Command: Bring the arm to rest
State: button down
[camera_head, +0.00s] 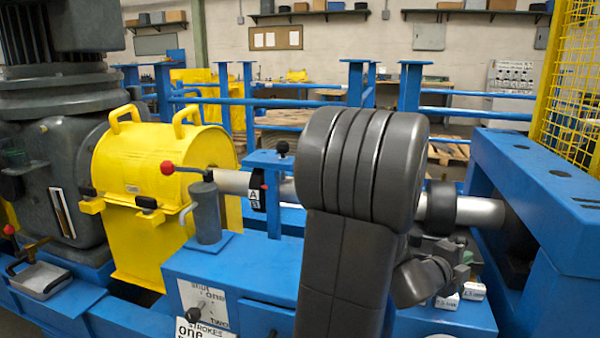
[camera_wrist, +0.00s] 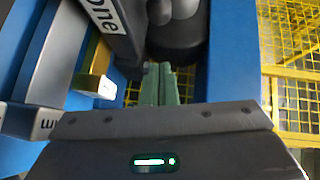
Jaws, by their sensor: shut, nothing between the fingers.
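My arm, a thick dark grey link with a ringed joint, stands upright in the middle of the head view and hides part of the blue machine frame. A smaller part of my arm shows low to its right. In the wrist view my gripper (camera_wrist: 159,72) has its two greenish fingers side by side, closed with nothing between them. Dark rounded parts lie just past the fingertips; I cannot tell whether they touch. The gripper cannot be made out clearly in the head view.
A yellow guard (camera_head: 150,165) with a red-knobbed lever beside it stands left. A steel shaft (camera_head: 480,212) runs behind my arm into the blue frame (camera_head: 555,190) at right. Small white labelled blocks (camera_head: 473,291) sit low right. Yellow mesh fencing (camera_head: 570,90) rises at far right.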

jog(key=p+v, duration=0.2)
jog(key=v, duration=0.8)
jog(key=s+d+n+t+y+b, duration=0.1)
jog(key=s+d+n+b, duration=0.1)
jog(key=n, duration=0.7)
jog(key=s+d+n+t+y+b, duration=0.2)
jog(key=d+n+b, duration=0.3)
jog(key=n, duration=0.5)
jog(key=shift+s+d+r+n, duration=0.3)
jog(key=shift+s+d, duration=0.2)
jog(key=shift+d, duration=0.1)
